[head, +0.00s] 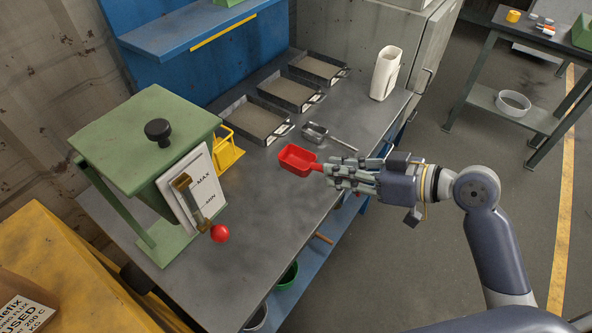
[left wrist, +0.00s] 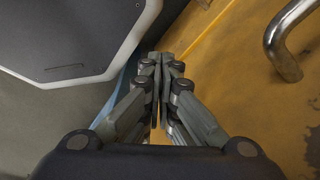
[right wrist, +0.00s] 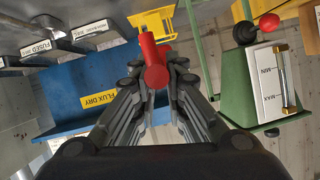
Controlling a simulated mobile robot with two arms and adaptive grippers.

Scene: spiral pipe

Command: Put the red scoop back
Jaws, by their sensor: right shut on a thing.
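The red scoop (head: 297,159) is in the head view over the middle of the dark bench, its open bowl pointing left. My right gripper (head: 332,171) is shut on its handle from the right. In the right wrist view the red handle (right wrist: 154,62) stands between the fingers; the bowl is hard to make out there. A yellow wire stand (head: 227,150) is on the bench left of the scoop, beside the green box; it also shows in the right wrist view (right wrist: 160,22). My left gripper (left wrist: 159,62) appears only in the left wrist view, its fingers together and empty.
A green box (head: 145,130) with a gauge and red ball knob (head: 220,233) stands on the left. A metal scoop (head: 314,131) lies just behind the red one. Several filled trays (head: 256,121) line the back; a white container (head: 385,73) stands far right. The bench front is clear.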

